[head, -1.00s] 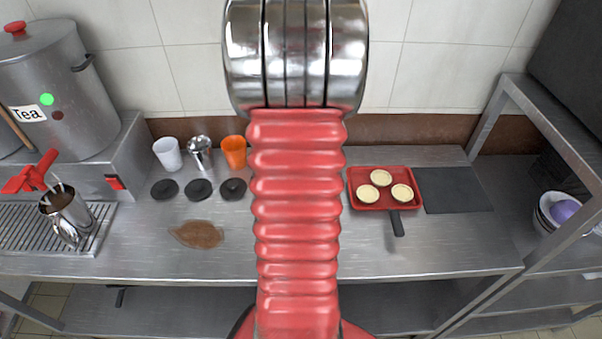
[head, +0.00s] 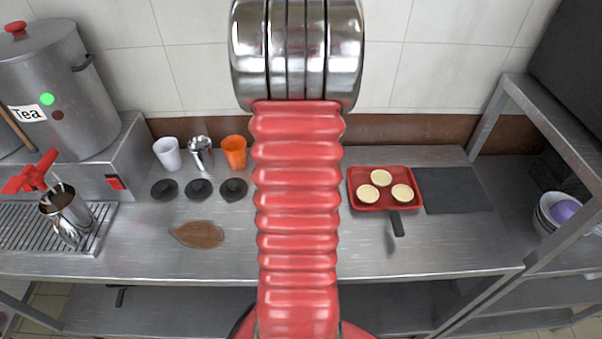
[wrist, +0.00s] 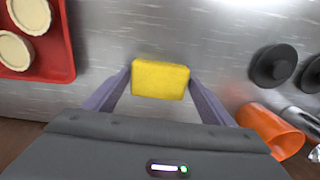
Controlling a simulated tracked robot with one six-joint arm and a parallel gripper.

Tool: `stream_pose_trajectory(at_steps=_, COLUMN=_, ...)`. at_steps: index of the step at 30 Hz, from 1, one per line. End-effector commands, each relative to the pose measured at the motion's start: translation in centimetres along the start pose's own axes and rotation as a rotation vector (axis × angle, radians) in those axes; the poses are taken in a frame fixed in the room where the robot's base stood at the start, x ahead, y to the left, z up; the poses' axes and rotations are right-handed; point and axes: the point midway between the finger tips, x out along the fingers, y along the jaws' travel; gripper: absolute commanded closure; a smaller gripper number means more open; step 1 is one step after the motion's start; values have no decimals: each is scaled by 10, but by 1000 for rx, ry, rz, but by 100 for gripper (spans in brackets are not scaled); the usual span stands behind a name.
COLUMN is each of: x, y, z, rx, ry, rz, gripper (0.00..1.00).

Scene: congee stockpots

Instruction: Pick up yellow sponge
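The yellow sponge (wrist: 160,79) is a small block with its long side across the wrist view. It lies over the steel counter (wrist: 215,30). My gripper (wrist: 161,76) is open, with one grey finger on each side of the sponge. The fingertips are close to its left and right edges. I see no clear grip on it, and the contact at the edges is hard to make out. In the head view the sponge and gripper are hidden behind my red arm.
A red tray (head: 358,201) with pale tarts sits right of my arm, a dark mat (head: 458,190) beside it. An orange cup (head: 234,152), white cup (head: 167,154), metal cup (head: 201,153) and dark discs (head: 198,190) stand left. A brown spill-like patch (head: 199,234) lies in front.

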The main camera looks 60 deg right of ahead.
Motion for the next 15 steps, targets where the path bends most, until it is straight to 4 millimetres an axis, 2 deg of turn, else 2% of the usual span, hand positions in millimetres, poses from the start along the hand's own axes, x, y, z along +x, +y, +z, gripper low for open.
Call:
stream_pose_trajectory(at_steps=2, x=0, y=0, z=0, rx=0, ry=0, rz=0, gripper=29)
stream_pose_trajectory(at_steps=13, x=0, y=0, z=0, rx=0, ry=0, rz=0, gripper=55)
stream_pose_trajectory(at_steps=15, x=0, y=0, z=0, rx=0, ry=0, rz=0, gripper=56)
